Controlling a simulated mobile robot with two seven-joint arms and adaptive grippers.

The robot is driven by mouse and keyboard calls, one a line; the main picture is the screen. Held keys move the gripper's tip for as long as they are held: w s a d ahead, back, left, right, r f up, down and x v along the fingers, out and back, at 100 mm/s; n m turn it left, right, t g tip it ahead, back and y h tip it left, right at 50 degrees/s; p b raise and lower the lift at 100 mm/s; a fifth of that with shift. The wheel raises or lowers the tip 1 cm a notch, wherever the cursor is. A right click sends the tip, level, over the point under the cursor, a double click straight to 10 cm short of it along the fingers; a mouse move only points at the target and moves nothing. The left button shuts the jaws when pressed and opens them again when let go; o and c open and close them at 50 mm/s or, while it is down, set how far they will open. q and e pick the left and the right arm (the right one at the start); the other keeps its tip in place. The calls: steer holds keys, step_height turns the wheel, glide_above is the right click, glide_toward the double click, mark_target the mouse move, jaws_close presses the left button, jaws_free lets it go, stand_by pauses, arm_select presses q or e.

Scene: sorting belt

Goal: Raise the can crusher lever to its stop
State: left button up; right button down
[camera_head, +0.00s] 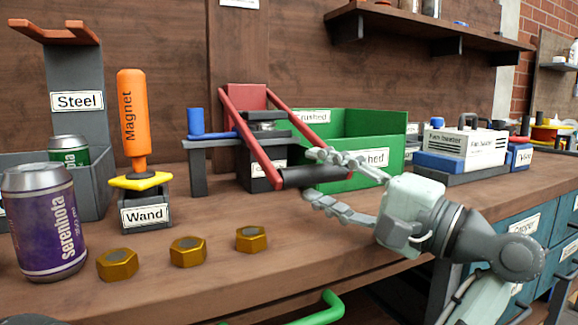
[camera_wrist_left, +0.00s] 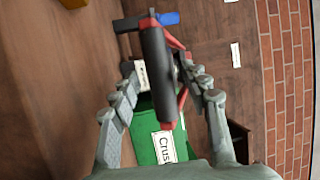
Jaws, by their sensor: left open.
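The can crusher (camera_head: 258,150) stands at the back of the bench. Its red lever (camera_head: 250,150) slopes down toward the front and ends in a black crossbar handle (camera_head: 295,179), low over the bench. My left gripper (camera_head: 311,174) is open, with one finger above and one below the handle's right end. In the left wrist view the black handle (camera_wrist_left: 157,70) lies between the two spread fingers, with a visible gap to either side. Whether a finger touches it I cannot tell. My right gripper is not in view.
A green bin (camera_head: 365,130) labelled Crushed stands behind my gripper. Several brass nuts (camera_head: 188,251), a purple can (camera_head: 45,225) and an orange magnet wand (camera_head: 132,115) stand left. A boxed fan heater (camera_head: 466,143) is at right.

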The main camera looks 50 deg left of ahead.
arm_select(q)
steer(key=a, duration=0.4)
steer(key=a+r, duration=0.1)
steer(key=shift+s+a, duration=0.35)
steer(key=shift+a, duration=0.05)
steer(key=shift+c, duration=0.5)
jaws_close()
